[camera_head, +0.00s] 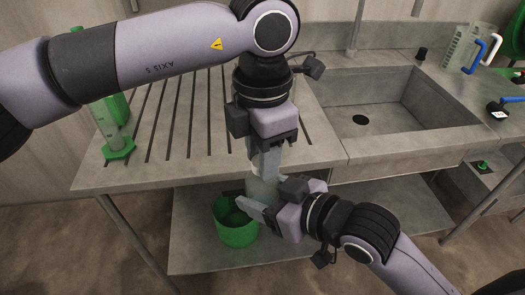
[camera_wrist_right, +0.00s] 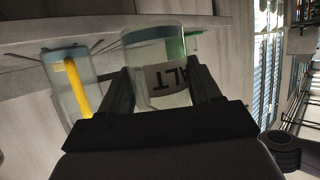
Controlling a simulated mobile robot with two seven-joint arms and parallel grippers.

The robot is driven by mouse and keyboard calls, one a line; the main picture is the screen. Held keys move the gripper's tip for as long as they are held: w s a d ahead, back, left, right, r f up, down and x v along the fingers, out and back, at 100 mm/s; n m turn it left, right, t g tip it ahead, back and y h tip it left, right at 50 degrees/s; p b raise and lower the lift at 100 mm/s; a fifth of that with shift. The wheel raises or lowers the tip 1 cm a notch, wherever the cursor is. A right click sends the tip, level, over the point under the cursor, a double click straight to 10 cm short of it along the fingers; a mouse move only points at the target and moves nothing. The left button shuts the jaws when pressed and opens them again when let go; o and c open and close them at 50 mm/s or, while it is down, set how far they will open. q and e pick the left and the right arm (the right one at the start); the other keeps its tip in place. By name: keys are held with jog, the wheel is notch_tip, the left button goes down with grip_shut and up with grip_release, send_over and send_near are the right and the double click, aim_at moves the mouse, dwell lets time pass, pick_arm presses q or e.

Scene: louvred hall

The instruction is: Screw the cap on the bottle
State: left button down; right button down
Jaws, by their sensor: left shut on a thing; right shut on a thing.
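The bottle (camera_head: 262,188) is a clear, pale vessel in front of the drainboard's edge. My right gripper (camera_head: 258,200) is shut around its sides from the lower right. In the right wrist view the bottle (camera_wrist_right: 150,50) stands between my two finger pads, with a pale label in dark letters and a bluish band at its upper end. My left gripper (camera_head: 264,160) points straight down just above the bottle, shut on what seems to be the cap, which is mostly hidden by the fingers. I cannot tell whether cap and bottle touch.
A grooved drainboard (camera_head: 165,115) and a sink (camera_head: 375,105) lie behind. A green-footed cylinder (camera_head: 118,150) stands at left. A green bucket (camera_head: 237,232) is on the shelf below. A clear jug (camera_head: 460,45) stands at the back right. A yellow-handled vessel (camera_wrist_right: 55,85) shows in the wrist view.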

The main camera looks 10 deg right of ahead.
pick_arm(q)
jog(key=m, duration=1.1)
jog(key=c, duration=0.7)
grip_release()
notch_tip(320, 180, up, 12)
jog(key=shift+f, duration=0.1)
